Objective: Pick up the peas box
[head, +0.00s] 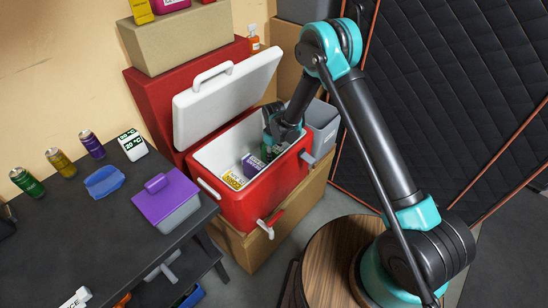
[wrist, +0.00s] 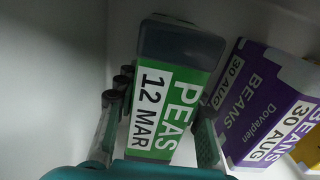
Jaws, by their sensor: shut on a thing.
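The green and white peas box (wrist: 170,100) with a dark end sits inside the red cooler (head: 255,205) with white lining. It is marked "PEAS 12 MAR". In the wrist view my gripper (wrist: 160,122) has a finger on each side of the box and is shut on it. In the head view my gripper (head: 272,135) reaches down into the cooler. Only a small green part of the peas box (head: 268,154) shows there below it. I cannot tell whether the box still touches the cooler floor.
A purple beans box (wrist: 262,105) stands close to the right of the peas box, with a yellow box (head: 233,179) beyond it. The cooler's white lid (head: 228,95) stands open. A dark table (head: 85,225) with cans and a purple-lidded container (head: 168,198) is at left.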

